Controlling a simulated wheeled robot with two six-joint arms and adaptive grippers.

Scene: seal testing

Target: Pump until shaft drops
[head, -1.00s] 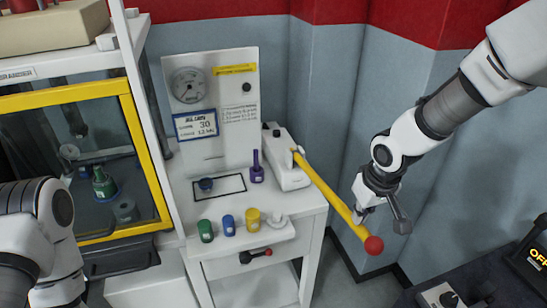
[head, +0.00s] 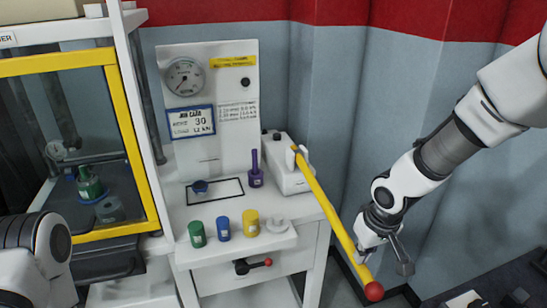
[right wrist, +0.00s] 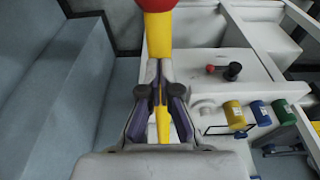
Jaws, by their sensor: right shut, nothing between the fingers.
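The yellow pump lever (head: 330,212) with a red ball end (head: 374,291) slopes down and right from the white pump (head: 290,178). My right gripper (head: 364,252) is at the lever's outer part, just short of the ball. In the right wrist view my right gripper (right wrist: 162,115) has its fingers closed, with the lever (right wrist: 158,32) running beyond them; I cannot tell whether they touch it. A round gauge (head: 185,77) is on the white panel; its reading is too small to tell. Behind the yellow-framed window stands a green part (head: 89,183); I cannot clearly make out the shaft. My left gripper is out of view.
Green (head: 197,234), blue (head: 223,228) and yellow (head: 251,222) containers stand along the bench front (head: 277,241). A purple bottle (head: 255,168) stands beside the pump. A red-tipped black handle (head: 254,265) is on the bench's front. A grey wall rises behind my right arm.

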